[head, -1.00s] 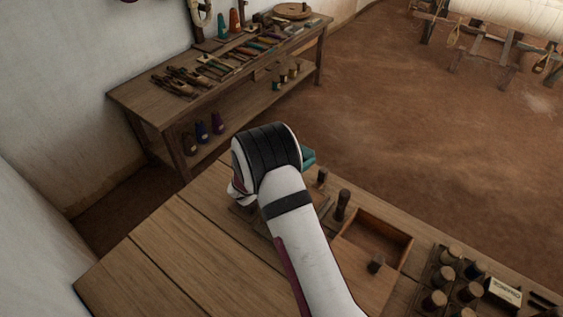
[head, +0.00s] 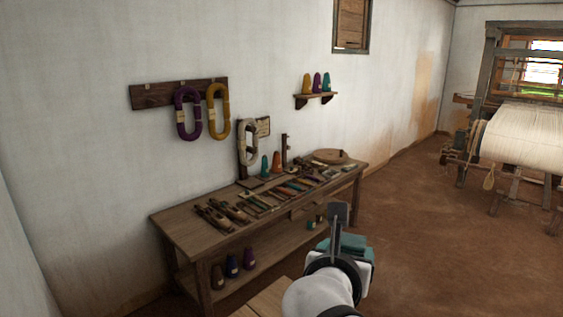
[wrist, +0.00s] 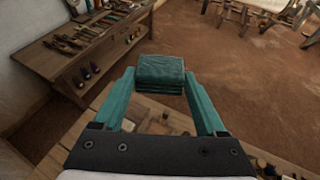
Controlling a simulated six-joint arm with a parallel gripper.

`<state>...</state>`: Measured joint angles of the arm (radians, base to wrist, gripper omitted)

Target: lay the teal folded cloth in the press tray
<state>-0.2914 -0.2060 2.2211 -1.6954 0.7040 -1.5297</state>
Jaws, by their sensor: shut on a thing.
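The teal folded cloth (wrist: 160,70) is a thick stack of layers, held level between the fingertips in the wrist view. My gripper (wrist: 160,82) is shut on it, with one teal-looking finger along each side. In the head view the cloth (head: 352,243) shows partly behind my gripper (head: 345,250), in the air off the right end of the workbench. I cannot make out the press tray in either view.
A wooden workbench (head: 175,222) with shuttles, yarn cones and tools on top stands along the wall. The near table's edge (head: 262,301) shows low in the head view. Bare floor (head: 440,230) lies to the right. A loom (head: 520,135) stands at the back right.

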